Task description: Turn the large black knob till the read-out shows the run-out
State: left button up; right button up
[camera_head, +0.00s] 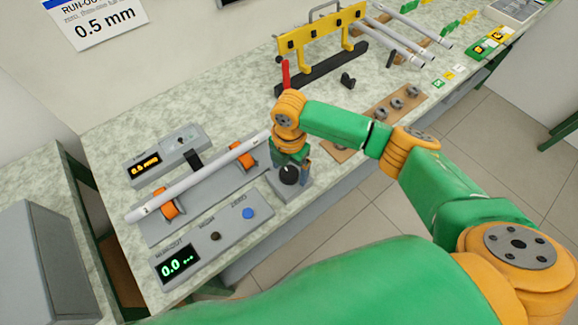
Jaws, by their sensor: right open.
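The green read-out (178,265) at the console's left end shows 0.0 and a blurred unit. My left gripper is not in view.
A pale rod (196,180) lies on orange supports behind the console. A blue button (248,213) and a small dark button (215,236) sit on the console. Behind are a box with an amber display (145,165), a yellow rack (318,40) and a wall sign (98,22) reading 0.5 mm.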

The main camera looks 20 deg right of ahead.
jog(key=shift+s+r, duration=0.1)
jog(key=shift+s, duration=0.1)
jog(key=c, duration=1.4)
jog(key=shift+o, duration=0.2)
jog(key=shift+r, duration=0.1)
